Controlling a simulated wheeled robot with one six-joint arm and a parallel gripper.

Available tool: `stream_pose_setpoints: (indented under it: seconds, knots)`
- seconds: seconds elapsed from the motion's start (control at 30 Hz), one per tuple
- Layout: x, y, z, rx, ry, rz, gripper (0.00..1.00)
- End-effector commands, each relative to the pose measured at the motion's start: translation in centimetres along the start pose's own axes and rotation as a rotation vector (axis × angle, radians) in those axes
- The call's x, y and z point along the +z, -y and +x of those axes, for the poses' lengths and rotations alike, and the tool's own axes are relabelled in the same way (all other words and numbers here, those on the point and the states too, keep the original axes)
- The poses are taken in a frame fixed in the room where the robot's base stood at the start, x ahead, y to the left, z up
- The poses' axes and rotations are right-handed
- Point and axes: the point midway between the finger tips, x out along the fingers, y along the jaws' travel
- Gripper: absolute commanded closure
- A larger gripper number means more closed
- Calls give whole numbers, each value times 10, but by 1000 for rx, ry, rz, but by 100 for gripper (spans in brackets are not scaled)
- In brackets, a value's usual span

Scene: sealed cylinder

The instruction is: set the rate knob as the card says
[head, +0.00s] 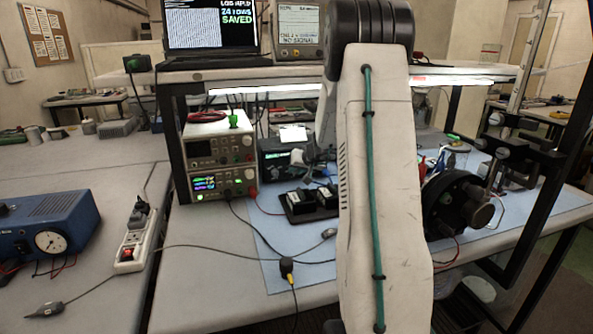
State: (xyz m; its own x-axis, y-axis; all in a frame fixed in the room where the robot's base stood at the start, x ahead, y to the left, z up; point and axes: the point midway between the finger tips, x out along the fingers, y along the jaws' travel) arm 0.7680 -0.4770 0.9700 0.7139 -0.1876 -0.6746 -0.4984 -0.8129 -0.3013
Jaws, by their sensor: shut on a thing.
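A black instrument (271,173) with a small green display stands on the bench, under the shelf. A white card (293,133) stands at the top of the instrument. Its writing is too small to read.
Stacked power supplies (219,158) stand left of the instrument. A black tray (300,214) with dark blocks lies in front, with cables around it. A black round machine (453,207) stands right of my arm. The shelf (240,74) runs above.

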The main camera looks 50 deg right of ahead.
Motion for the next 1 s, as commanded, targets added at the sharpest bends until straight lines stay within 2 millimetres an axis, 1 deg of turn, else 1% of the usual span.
stream_pose_setpoints:
  seconds: [0.03,0.6,1.0]
  knots:
    - [0,-4,0,-28,0,32,100]
    - [3,-12,2,-396,0,400,100]
    - [4,-14,4,-546,-1,549,100]
